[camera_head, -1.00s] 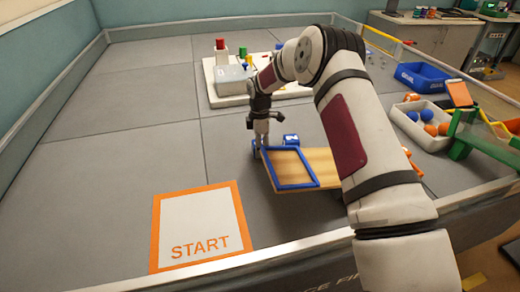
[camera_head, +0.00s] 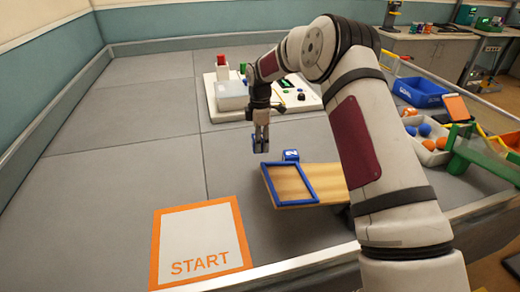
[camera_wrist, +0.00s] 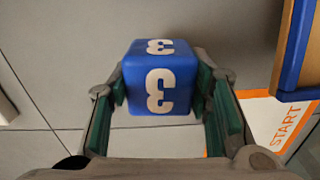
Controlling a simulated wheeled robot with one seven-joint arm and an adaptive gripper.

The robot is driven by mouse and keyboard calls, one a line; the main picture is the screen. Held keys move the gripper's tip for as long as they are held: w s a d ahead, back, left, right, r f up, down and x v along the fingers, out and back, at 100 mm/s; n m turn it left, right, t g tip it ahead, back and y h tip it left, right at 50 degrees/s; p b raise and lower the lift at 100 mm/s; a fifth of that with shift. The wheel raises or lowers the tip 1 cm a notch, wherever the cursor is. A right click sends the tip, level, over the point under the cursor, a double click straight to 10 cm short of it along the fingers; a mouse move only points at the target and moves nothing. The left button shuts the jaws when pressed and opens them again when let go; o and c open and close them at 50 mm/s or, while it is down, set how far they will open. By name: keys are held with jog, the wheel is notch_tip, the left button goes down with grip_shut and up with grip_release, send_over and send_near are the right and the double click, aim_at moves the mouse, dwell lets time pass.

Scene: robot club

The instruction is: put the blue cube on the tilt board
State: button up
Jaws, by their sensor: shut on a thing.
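My gripper (camera_head: 260,143) is shut on a blue cube (camera_wrist: 158,78) marked with a white 3. The wrist view shows the cube between the green finger pads (camera_wrist: 165,95). In the head view the fingers mostly hide it, and it appears lifted off the grey floor. The tilt board (camera_head: 325,177) is a wooden plank with a blue square frame (camera_head: 290,203) at its left end. My gripper is behind and left of that frame. The board's edge also shows at the upper right of the wrist view (camera_wrist: 293,50).
A white START pad (camera_head: 200,238) with an orange border lies at front left. A white platform (camera_head: 230,103) with a red block stands behind. At right are a tray of balls (camera_head: 428,135), a blue bin (camera_head: 420,92) and a green structure (camera_head: 485,155). The left floor is clear.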

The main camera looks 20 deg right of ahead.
jog(key=s+r+m, duration=0.4)
jog(key=s+r, duration=0.2)
jog(key=r, duration=0.3)
jog(key=s+d+r+n+p, duration=0.2)
jog(key=s+n+p, duration=0.3)
jog(key=s+p, duration=0.8)
jog(key=d+p, duration=0.1)
jog(key=p, duration=0.6)
jog(key=shift+s+p, duration=0.35)
jog(key=shift+s, duration=0.05)
jog(key=shift+f, duration=0.1)
jog(key=shift+f+b, duration=0.55)
jog(key=shift+f, duration=2)
